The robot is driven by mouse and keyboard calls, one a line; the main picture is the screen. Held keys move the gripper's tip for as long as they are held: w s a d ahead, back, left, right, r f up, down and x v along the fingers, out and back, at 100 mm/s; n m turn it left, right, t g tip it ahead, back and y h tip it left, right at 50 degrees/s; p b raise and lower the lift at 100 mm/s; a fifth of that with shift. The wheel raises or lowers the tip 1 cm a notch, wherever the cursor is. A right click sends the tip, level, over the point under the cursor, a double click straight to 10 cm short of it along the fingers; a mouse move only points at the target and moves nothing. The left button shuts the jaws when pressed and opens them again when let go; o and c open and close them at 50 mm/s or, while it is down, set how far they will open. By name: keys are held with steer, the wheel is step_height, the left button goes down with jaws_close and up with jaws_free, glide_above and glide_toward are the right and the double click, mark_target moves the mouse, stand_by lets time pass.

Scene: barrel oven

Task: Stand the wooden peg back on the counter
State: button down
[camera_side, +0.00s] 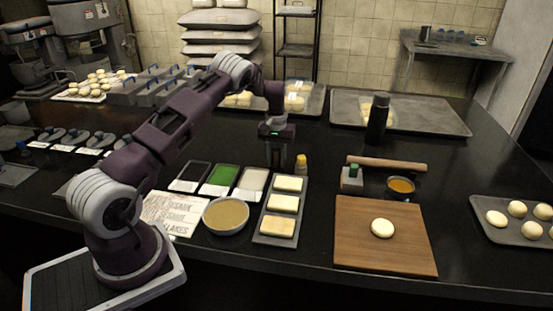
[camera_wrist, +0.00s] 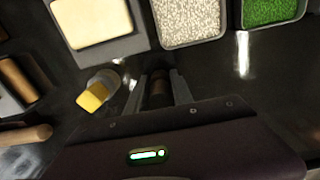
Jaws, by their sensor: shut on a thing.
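My gripper (camera_side: 277,160) points down over the dark counter (camera_side: 312,225), just left of a small yellow-capped bottle (camera_side: 301,164). In the wrist view my gripper (camera_wrist: 160,82) is shut on a short, dark brown peg (camera_wrist: 160,92), held between the two grey fingers. The peg appears roughly in line with the fingers. In the side view I cannot make it out between the fingers. Whether its lower end touches the counter cannot be told.
The bottle (camera_wrist: 92,97) stands close beside my fingers. Trays of pale seeds (camera_wrist: 190,22) and green topping (camera_wrist: 272,10) and a tray of dough slabs (camera_side: 280,217) lie near. A rolling pin (camera_side: 388,163), a black bottle (camera_side: 377,118) and a wooden board (camera_side: 384,255) are to the right.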

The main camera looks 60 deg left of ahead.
steer(key=shift+f, duration=0.1)
steer(key=c, duration=1)
jaws_free()
steer(key=shift+c, duration=0.2)
steer(key=r, duration=0.7)
steer(key=shift+d+r, duration=0.2)
steer(key=shift+r, duration=0.2)
steer(key=s+d+r+m+t, duration=0.1)
steer(key=s+d+r, duration=0.3)
steer(key=d+r, duration=0.5)
steer(key=s+d+r+m+t, duration=0.2)
steer(key=s+d+r, duration=0.2)
steer(key=d+r, duration=0.55)
steer(key=s+d+r+m+t, duration=0.1)
steer(key=s+d+r, duration=0.2)
steer(key=s, duration=0.2)
steer(key=s+d+r+m, duration=0.1)
steer(key=s+d+r, duration=0.25)
steer(key=s, duration=0.25)
steer(key=s+d+f+m, duration=0.1)
steer(key=s+d+m, duration=0.1)
steer(key=s, duration=0.5)
steer(key=s+d+f+m+t, duration=0.1)
steer(key=s+d+f, duration=0.1)
steer(key=s, duration=0.5)
steer(key=shift+s+d+f+m+t, duration=0.2)
steer(key=shift+d+m+t, duration=0.1)
steer(key=shift+m, duration=0.1)
